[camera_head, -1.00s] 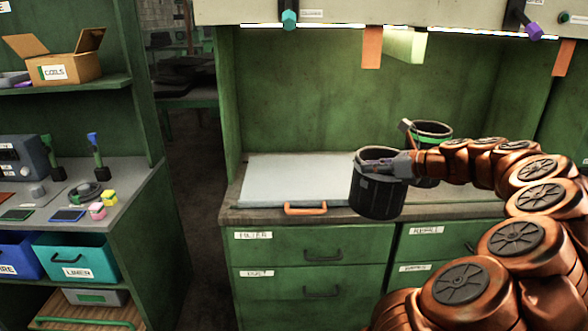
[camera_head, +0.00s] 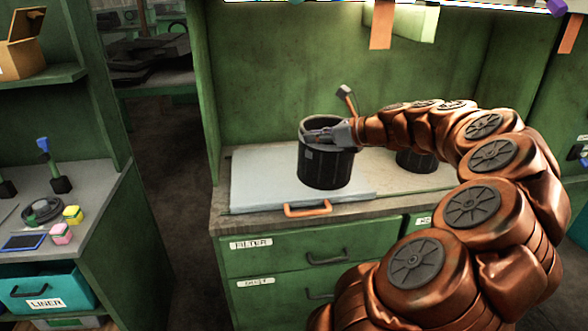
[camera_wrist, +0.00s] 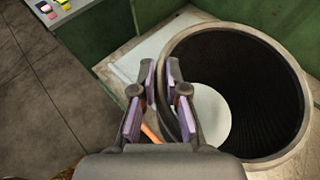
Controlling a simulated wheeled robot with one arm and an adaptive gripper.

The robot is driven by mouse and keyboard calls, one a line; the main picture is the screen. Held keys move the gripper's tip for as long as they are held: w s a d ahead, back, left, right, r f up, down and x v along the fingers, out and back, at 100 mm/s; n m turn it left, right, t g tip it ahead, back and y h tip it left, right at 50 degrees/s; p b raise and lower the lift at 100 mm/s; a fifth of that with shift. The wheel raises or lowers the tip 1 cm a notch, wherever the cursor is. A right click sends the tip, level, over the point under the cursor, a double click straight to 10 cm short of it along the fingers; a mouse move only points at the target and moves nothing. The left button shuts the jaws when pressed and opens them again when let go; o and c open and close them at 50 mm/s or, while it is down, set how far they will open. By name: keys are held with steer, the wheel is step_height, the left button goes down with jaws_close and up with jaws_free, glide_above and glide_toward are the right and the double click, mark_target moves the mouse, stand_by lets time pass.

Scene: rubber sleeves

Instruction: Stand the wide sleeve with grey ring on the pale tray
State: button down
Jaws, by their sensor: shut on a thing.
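The wide dark sleeve with the grey ring (camera_head: 326,172) is an upright open tube; its grey rim also shows in the wrist view (camera_wrist: 290,75). The pale tray (camera_head: 260,187), with an orange handle (camera_head: 307,209), lies flat on the counter. The sleeve is over the tray in the head view, and pale surface shows through its bottom. I cannot tell whether its base touches the tray.
Another dark sleeve (camera_head: 416,163) stands on the counter at the right, partly hidden by my arm. The tray's left part is bare. A green side panel (camera_head: 160,110) borders the counter on the left.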

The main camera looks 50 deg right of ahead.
steer(key=a, duration=0.7)
steer(key=w+d+f+p, duration=0.1)
steer(key=w+d+f, duration=0.2)
steer(key=w, duration=0.3)
steer(key=w+d+f+p, duration=0.1)
steer(key=w+d+f, duration=0.2)
steer(key=w+d, duration=0.3)
steer(key=shift+w, duration=0.8)
steer(key=c, duration=1.2)
jaws_free()
steer(key=shift+f, duration=0.1)
steer(key=b+v, duration=0.1)
steer(key=v, duration=1.1)
steer(key=shift+a+r, duration=0.15)
steer(key=shift+r, duration=0.1)
